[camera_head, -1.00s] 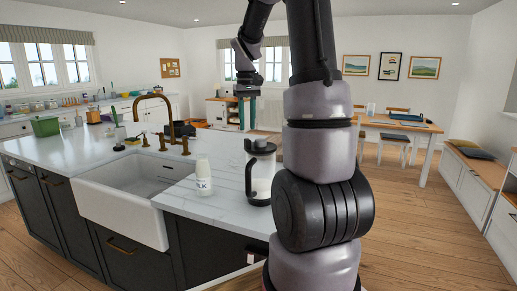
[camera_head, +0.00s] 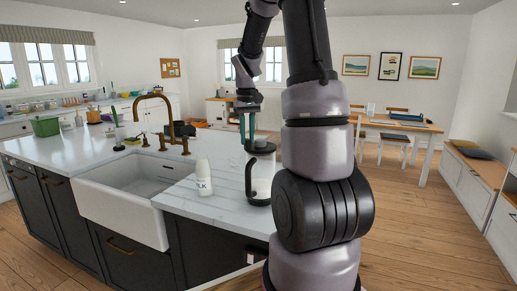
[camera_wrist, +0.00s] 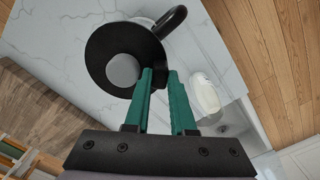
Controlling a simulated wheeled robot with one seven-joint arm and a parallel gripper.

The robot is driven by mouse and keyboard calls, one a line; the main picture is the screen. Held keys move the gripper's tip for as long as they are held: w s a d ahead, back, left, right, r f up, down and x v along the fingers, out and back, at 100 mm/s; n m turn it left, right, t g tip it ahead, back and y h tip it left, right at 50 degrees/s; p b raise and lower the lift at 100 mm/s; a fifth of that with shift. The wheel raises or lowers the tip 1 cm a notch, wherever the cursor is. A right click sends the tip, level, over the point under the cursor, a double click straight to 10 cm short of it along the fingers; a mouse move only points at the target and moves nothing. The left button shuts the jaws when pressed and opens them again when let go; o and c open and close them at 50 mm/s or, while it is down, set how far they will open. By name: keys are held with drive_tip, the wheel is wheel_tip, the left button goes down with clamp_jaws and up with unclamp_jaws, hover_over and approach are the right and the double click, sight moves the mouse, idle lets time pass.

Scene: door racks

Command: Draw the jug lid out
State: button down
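My gripper (camera_head: 247,141) has green fingers pointing down just above and to the left of the lid in the head view. In the wrist view my gripper (camera_wrist: 161,75) is open and empty, its fingertips beside the knob, not around it.
A white milk bottle (camera_head: 203,178) stands left of the jug; it also shows in the wrist view (camera_wrist: 204,92). A white sink (camera_head: 125,205) and brass tap (camera_head: 168,118) lie further left. The pale counter (camera_head: 215,150) behind the bottle is clear.

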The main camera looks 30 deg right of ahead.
drive_tip(key=shift+r, duration=2.3)
